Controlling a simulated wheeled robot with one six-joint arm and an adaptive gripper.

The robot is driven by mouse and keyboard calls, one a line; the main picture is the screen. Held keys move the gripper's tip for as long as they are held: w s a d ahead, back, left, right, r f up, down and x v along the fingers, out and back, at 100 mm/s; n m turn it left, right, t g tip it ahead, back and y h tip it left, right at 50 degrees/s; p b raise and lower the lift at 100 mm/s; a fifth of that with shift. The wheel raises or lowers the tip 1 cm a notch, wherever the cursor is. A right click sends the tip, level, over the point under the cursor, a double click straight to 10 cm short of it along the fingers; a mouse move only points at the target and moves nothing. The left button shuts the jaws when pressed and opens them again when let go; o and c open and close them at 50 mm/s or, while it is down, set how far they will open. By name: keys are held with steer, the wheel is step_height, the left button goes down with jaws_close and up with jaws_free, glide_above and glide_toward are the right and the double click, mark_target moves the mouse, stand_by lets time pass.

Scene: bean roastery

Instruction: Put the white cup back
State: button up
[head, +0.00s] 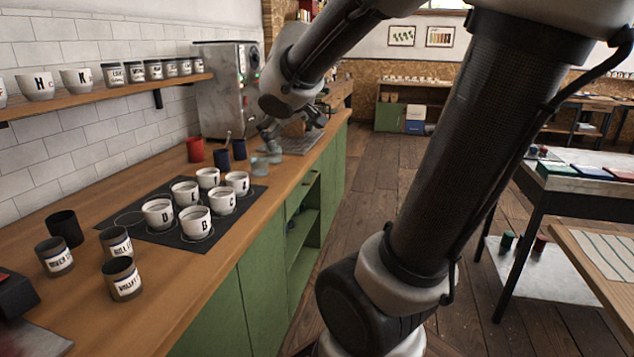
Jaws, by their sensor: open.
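Several white cups with black letters stand upright in rows on a black mat (112,222) on the counter. Among them are a front cup marked B (195,223), another marked B (158,213), one marked E (185,193) and one marked C (222,201). A ring outline at the mat's left end is bare. Which white cup the task means cannot be told. More white cups, one marked H (35,85) and one marked K (77,80), stand on the wall shelf. My gripper (292,127) is open, beyond the mat near the far end of the counter, apart from the cups.
Dark labelled jars (122,279) stand at the counter's near left. A red cup (195,149), dark blue cups (222,159) and clear glasses (260,166) stand beyond the mat. A steel machine (225,90) is behind them. The wooden floor (375,190) has free room right of the counter.

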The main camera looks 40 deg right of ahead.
steer(key=s+a+f+g+y, duration=0.2)
steer(key=s+a, duration=0.1)
steer(key=s, duration=0.6)
steer(key=s+a+f+g+y, duration=0.1)
steer(key=s+a+f+y, duration=0.1)
steer(key=s, duration=0.8)
steer(key=shift+a+f+g, duration=0.4)
steer(key=shift+a+f, duration=0.05)
steer(key=shift+s, duration=0.1)
